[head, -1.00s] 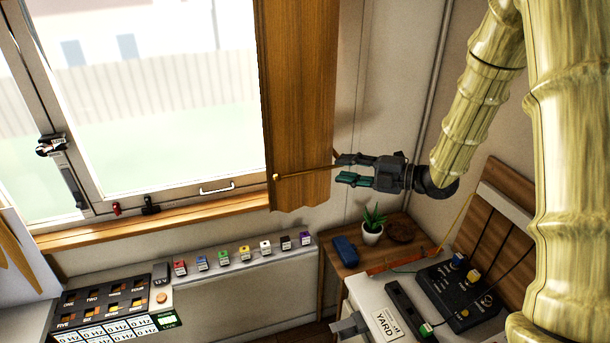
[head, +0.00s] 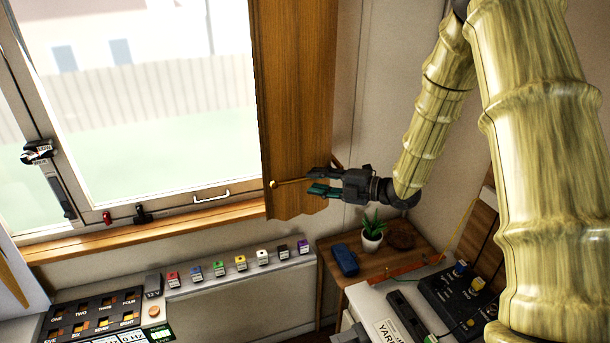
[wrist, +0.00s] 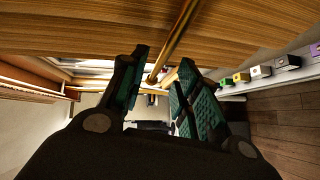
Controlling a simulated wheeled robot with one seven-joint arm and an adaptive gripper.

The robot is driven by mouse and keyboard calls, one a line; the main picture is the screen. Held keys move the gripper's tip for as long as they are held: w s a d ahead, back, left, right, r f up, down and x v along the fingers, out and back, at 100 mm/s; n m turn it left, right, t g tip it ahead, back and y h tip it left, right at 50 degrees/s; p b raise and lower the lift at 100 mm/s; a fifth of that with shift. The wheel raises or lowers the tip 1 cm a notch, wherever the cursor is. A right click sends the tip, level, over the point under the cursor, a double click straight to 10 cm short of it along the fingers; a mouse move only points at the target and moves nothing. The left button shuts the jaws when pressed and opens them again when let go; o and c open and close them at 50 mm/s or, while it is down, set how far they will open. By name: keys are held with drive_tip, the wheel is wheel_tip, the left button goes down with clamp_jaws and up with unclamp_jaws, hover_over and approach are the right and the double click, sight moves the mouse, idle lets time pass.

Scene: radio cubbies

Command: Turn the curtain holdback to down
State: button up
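The curtain holdback is a thin brass rod (head: 290,182) with a round knob at its left end. It lies roughly level across the lower part of the brown curtain (head: 295,100), beside the window. My gripper (head: 314,181) is at the curtain's right edge with its fingers pointing left, one above the other, at the rod's right part. In the wrist view the rod (wrist: 172,42) runs through the gap between the two spread, teal-padded fingers. I cannot tell whether either finger touches it. The rod's right part is hidden by the gripper in the head view.
A small wooden table (head: 372,262) below my gripper holds a potted plant (head: 372,232) and a blue object (head: 345,260). A ledge (head: 240,275) with several coloured blocks runs under the window sill. Radio gear (head: 455,300) stands at lower right.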

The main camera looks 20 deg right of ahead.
drive_tip(key=p+x, duration=0.1)
drive_tip(key=x, duration=0.3)
drive_tip(key=shift+a, duration=0.1)
clamp_jaws()
